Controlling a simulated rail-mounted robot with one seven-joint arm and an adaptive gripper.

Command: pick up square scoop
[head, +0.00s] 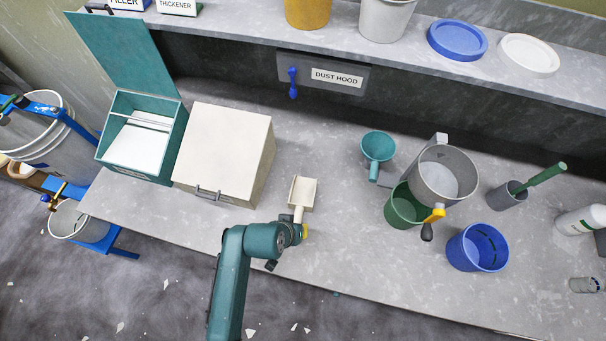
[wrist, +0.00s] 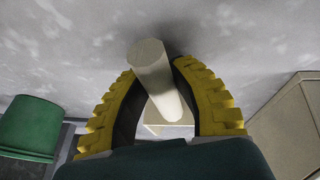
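The square scoop (head: 303,192) is cream, with an open square bowl and a round handle. It is at the middle of the bench, right of the cream box. My gripper (head: 299,228) is at its handle end, near the bench's front edge. In the wrist view the handle (wrist: 153,75) lies between my two yellow fingers (wrist: 155,85), which close in on both its sides. Part of the bowl (wrist: 168,130) shows behind the handle, the rest hidden by my gripper. I cannot tell whether the scoop touches the bench.
The cream box (head: 225,150) and an open teal bin (head: 145,135) stand to the left. A teal funnel (head: 378,147), a green pail (head: 400,208), a grey pot (head: 445,175) and a blue pail (head: 477,248) stand to the right. Bench around the scoop is clear.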

